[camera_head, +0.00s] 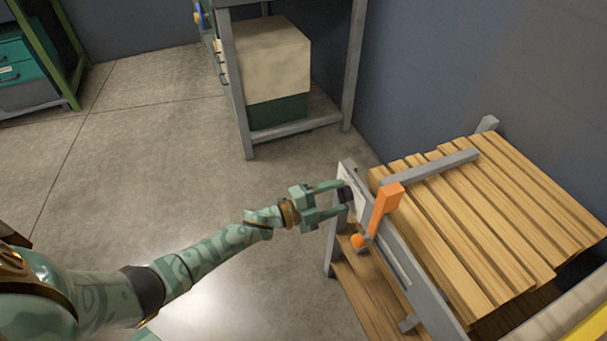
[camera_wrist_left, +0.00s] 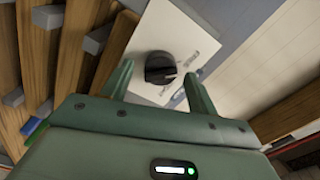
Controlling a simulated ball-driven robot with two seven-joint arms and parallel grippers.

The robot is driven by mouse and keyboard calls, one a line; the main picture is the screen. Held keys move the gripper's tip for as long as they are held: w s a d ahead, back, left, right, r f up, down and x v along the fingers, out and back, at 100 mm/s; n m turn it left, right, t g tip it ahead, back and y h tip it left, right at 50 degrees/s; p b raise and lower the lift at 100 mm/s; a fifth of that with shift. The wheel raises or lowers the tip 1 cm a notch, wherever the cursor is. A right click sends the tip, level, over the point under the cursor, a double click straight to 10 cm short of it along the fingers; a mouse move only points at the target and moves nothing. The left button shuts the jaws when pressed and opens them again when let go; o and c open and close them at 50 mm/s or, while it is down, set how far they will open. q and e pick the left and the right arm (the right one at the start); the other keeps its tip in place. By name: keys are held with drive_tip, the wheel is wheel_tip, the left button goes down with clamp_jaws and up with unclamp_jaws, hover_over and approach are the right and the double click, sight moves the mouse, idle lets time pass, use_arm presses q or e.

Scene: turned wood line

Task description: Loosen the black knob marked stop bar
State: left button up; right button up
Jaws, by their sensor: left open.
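The black knob (camera_head: 347,194) sits on a pale label plate at the end of the grey rail beside the wooden slats. In the left wrist view the round black knob (camera_wrist_left: 160,68) shows a raised grip bar, with small print beside it too small to read. My left gripper (camera_head: 341,197) is open, with its two fingers reaching toward the plate on either side of the knob. In the wrist view the knob appears between the fingertips; I cannot tell whether they touch it. My right gripper is not in view.
An orange lever (camera_head: 385,208) with an orange ball end stands on the grey rail (camera_head: 410,270) just right of the knob. Wooden slats (camera_head: 470,205) lie behind it under a grey bar (camera_head: 430,166). A bench with a beige box (camera_head: 265,60) stands farther back. Floor at left is clear.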

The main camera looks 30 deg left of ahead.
use_arm(q)
drive_tip(key=p+v, duration=0.3)
drive_tip(key=v, duration=1.3)
drive_tip(key=shift+a, duration=0.15)
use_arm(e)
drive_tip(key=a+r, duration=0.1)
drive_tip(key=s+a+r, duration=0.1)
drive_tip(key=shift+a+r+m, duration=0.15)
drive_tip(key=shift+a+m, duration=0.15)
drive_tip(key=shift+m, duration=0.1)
use_arm(q)
drive_tip(key=shift+s+f, duration=0.1)
drive_tip(key=shift+s, duration=0.05)
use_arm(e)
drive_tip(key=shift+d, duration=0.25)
